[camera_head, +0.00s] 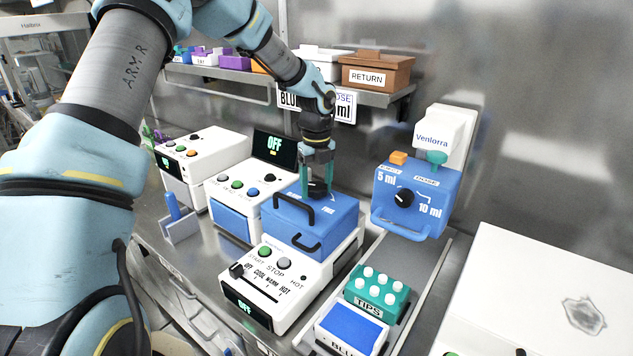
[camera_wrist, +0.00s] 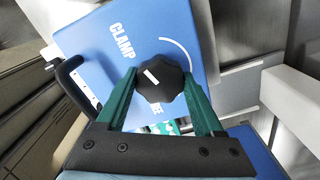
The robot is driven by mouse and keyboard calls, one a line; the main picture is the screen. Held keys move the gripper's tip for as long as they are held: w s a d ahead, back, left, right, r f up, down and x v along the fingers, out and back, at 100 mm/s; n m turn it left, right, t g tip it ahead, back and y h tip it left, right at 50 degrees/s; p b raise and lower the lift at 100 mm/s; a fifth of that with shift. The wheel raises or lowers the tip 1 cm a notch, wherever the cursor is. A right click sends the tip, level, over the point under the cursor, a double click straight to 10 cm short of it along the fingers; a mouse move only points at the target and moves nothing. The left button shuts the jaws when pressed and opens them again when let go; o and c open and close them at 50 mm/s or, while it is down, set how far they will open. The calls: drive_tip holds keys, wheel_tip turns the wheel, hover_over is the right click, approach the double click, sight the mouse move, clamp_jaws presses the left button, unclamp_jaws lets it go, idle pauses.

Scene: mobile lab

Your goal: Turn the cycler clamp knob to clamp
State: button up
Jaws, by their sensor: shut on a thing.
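The cycler (camera_head: 340,215) is a white unit with a blue lid and black handles, mid-bench in the head view. Its clamp knob (camera_wrist: 165,88) is black and lobed, on the blue lid (camera_wrist: 180,25) in the wrist view. The knob's white mark lies left of its centre, slanting up-left. The word CLAMP (camera_wrist: 121,42) is printed up-left of the knob; a second label below is partly hidden. My gripper (camera_head: 317,186) points down over the lid, its green fingers shut on opposite sides of the knob. Its fingers also show in the wrist view (camera_wrist: 160,80).
A blue dispenser with a dial (camera_head: 405,197) stands to the right. A green tips rack (camera_head: 377,285) and a white device with START and STOP buttons (camera_head: 275,280) are in front. A shelf (camera_head: 375,95) with bins is behind. The lid's black handle (camera_wrist: 72,85) is close to the left finger.

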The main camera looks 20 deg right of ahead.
sight(317, 185)
drive_tip(key=shift+m, duration=1)
drive_tip(key=o, duration=1.4)
drive_tip(key=shift+c, duration=0.2)
drive_tip(key=shift+r, duration=0.1)
wheel_tip(317, 185, up, 11)
drive_tip(key=b, duration=0.3)
drive_tip(key=shift+f, duration=0.2)
